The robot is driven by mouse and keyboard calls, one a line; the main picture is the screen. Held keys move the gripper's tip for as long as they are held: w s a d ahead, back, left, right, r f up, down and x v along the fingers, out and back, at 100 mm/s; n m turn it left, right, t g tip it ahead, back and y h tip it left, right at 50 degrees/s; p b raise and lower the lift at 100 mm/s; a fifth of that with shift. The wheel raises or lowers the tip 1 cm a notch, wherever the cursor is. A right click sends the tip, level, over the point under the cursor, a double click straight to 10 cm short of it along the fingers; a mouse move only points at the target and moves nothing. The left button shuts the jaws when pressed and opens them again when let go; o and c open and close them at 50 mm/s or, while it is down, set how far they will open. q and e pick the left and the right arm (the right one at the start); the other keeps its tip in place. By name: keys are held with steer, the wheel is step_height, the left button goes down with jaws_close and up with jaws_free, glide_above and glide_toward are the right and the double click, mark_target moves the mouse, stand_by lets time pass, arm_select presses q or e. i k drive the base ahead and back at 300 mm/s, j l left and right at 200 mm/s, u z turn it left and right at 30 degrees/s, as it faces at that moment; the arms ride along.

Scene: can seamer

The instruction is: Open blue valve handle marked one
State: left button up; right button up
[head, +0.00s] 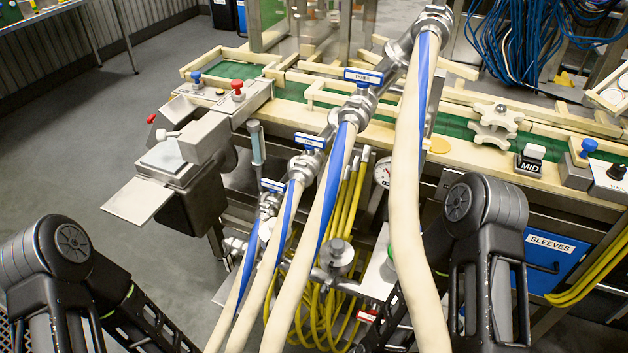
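Several blue valve handles sit along a slanted metal manifold with cream, blue-striped hoses. The upper handle (363,76) bears a label that looks like "THREE". A middle handle (309,140) and a lower handle (272,185) carry labels too small to read, so I cannot confirm which is marked one. Each of these handles appears to lie across its hose. My left and right arms come in at the lower left and lower right. Both forearms run down out of the picture, so neither gripper shows, and no contact with a handle is visible.
Thick hoses (405,200) hang in front of the manifold between my arms. A grey machine with a red knob (237,87) stands left of the valves. A green conveyor (455,128) runs behind. Yellow cables (345,215) hang below. Open floor (75,140) lies at left.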

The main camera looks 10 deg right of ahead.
mark_target(273, 187)
steer(key=i+j+u, duration=0.15)
steer(key=j+u, duration=0.25)
steer(key=i+j+u, duration=0.2)
steer(key=u, duration=0.15)
steer(key=j, duration=0.1)
